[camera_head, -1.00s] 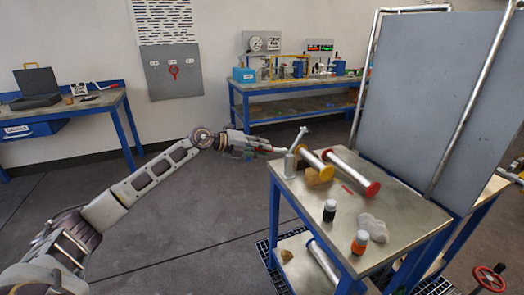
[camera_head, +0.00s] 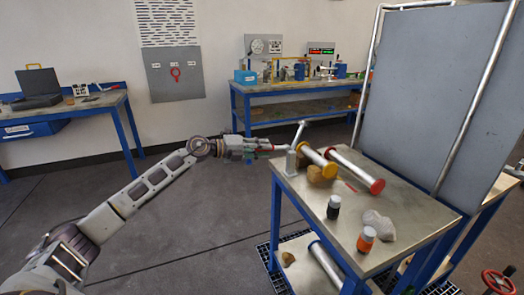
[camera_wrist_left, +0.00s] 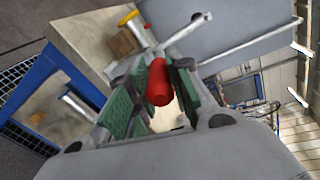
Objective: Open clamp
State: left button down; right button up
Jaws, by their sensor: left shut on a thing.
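The clamp (camera_head: 291,160) stands upright at the left corner of the metal-topped table (camera_head: 349,222), with a grey bar rising above it. Its red handle (camera_head: 272,149) sticks out to the left, beyond the table edge. My left gripper (camera_head: 264,149) reaches in from the left and is shut on this handle. In the left wrist view the red handle (camera_wrist_left: 159,82) lies between the green finger pads. A grey bar runs away behind it to the upper right. The fingers hide part of the handle. My right gripper is not in view.
On the table lie a yellow-flanged cylinder (camera_head: 316,162) on a brown block and a red-flanged cylinder (camera_head: 354,169). A black bottle (camera_head: 333,208), an orange bottle (camera_head: 366,240) and a white cloth (camera_head: 378,225) are nearer. A grey panel (camera_head: 435,95) stands behind. The floor at left is clear.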

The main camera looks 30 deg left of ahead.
pick_arm(q)
jog(key=shift+f, duration=0.25)
dwell(0.4)
jog(key=c, duration=1.3)
grip_release()
jog(key=shift+c, duration=0.2)
jog(key=shift+o, duration=0.4)
jog(key=shift+r, duration=0.1)
jog(key=shift+s+a, duration=0.15)
jog(key=shift+s, duration=0.05)
jog(key=v, duration=1.1)
jog(key=shift+s, duration=0.25)
jog(key=shift+a, duration=0.15)
